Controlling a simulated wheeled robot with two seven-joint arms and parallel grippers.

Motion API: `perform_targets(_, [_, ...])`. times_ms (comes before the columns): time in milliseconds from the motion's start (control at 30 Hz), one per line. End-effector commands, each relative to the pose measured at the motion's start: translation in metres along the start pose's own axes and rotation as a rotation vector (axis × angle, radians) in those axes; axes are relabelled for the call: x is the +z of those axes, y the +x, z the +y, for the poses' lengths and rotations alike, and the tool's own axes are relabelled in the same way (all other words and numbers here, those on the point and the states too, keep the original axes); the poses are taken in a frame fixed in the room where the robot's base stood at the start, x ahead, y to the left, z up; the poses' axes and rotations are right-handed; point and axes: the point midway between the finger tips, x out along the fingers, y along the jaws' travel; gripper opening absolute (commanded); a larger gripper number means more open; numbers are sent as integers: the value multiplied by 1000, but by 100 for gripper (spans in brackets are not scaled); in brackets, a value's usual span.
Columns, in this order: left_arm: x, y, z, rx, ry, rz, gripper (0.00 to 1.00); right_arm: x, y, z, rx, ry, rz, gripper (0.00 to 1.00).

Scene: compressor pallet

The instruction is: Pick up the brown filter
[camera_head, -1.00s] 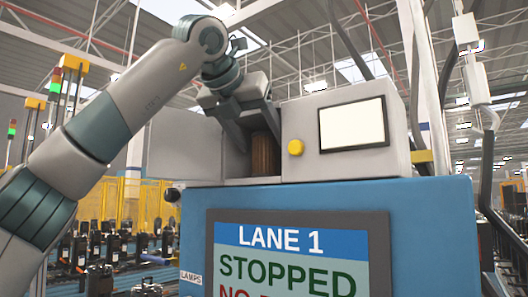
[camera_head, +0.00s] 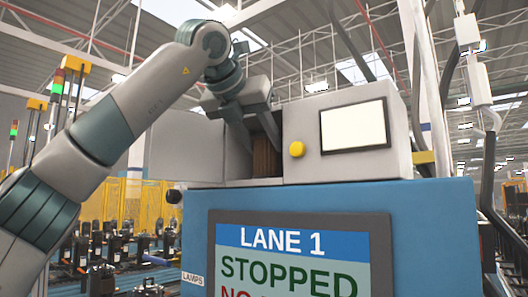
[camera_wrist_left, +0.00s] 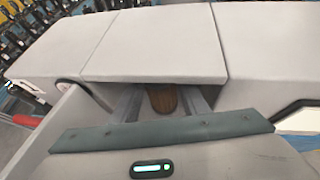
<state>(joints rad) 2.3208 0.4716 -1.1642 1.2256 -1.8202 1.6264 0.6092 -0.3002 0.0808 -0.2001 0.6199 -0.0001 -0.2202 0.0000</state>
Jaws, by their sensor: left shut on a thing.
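The brown filter (camera_head: 265,160) stands upright in the open bay of the grey housing on the blue cabinet. My left gripper (camera_head: 260,145) reaches down into the bay from above and is shut on the filter, with a finger on each side. In the left wrist view, the rounded brown end of the filter (camera_wrist_left: 162,98) shows between the two grey fingers of my left gripper (camera_wrist_left: 160,104). The filter's lower part is hidden inside the bay. My right gripper is not in view.
A grey door panel (camera_head: 185,155) stands left of the bay. Right of it is a grey box with a yellow button (camera_head: 297,149) and a pale screen (camera_head: 353,126). The blue cabinet (camera_head: 430,215) carries a "LANE 1 STOPPED" display (camera_head: 290,262). The space above the housing looks open.

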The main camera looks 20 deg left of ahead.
Motion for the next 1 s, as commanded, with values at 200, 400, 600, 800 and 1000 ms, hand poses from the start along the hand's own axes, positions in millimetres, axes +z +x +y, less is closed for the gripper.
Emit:
perform_targets(200, [1, -1, -1, 0, 0, -1, 17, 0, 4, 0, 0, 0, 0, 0])
perform_targets(400, [-1, -8, 0, 0, 0, -4, 17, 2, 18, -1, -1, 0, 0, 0])
perform_targets(600, [-22, -44, 0, 0, 1, -6, 17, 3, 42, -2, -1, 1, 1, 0])
perform_targets(800, [-46, -87, 0, 1, 2, -5, 17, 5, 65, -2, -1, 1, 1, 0])
perform_targets(1000, [-65, -126, 0, 0, 0, -5, 17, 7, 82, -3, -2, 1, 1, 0])
